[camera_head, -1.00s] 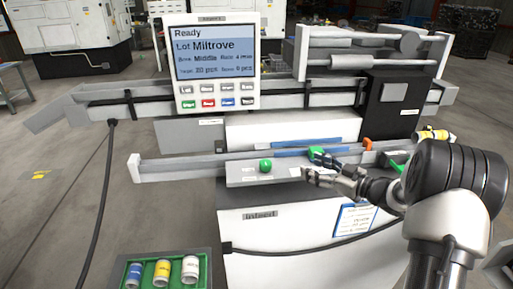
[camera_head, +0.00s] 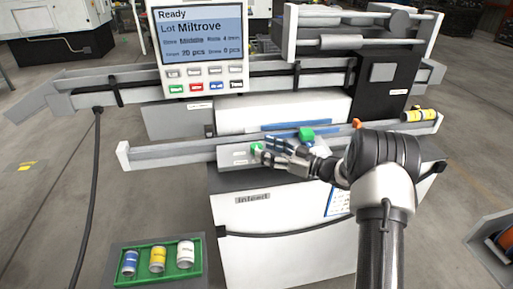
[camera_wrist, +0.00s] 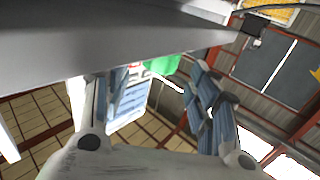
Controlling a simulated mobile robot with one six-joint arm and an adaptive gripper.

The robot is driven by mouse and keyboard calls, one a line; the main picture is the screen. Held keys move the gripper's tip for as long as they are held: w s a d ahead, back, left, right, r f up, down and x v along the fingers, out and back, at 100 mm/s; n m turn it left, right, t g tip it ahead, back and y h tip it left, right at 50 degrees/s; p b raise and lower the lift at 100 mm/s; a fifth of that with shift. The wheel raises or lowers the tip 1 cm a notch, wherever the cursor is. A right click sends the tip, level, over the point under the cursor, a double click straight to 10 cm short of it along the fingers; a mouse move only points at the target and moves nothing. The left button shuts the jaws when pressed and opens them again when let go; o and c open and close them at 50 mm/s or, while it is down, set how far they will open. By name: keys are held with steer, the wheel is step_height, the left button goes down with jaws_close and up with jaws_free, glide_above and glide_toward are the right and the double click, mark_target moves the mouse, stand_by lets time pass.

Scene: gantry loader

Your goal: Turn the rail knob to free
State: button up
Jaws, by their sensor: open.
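The rail knob is a small round green knob (camera_head: 256,148) on the pale front plate of the long grey rail (camera_head: 170,154). My gripper (camera_head: 262,152) is at the knob from its right, fingers pointing left, partly covering it. In the wrist view my open fingers (camera_wrist: 160,78) stand apart, with a green piece (camera_wrist: 164,65), likely the knob, near the gap between their tips. A grey slab hides part of it. I cannot tell whether a finger touches it. The knob's pointer and labels are too small to read.
The display (camera_head: 200,38) reads Ready. A green tray (camera_head: 199,276) of cans stands front left, and a black cable (camera_head: 96,180) hangs left.

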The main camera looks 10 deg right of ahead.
mark_target(256, 145)
steer(key=shift+x, duration=2.25)
steer(key=c, duration=1.1)
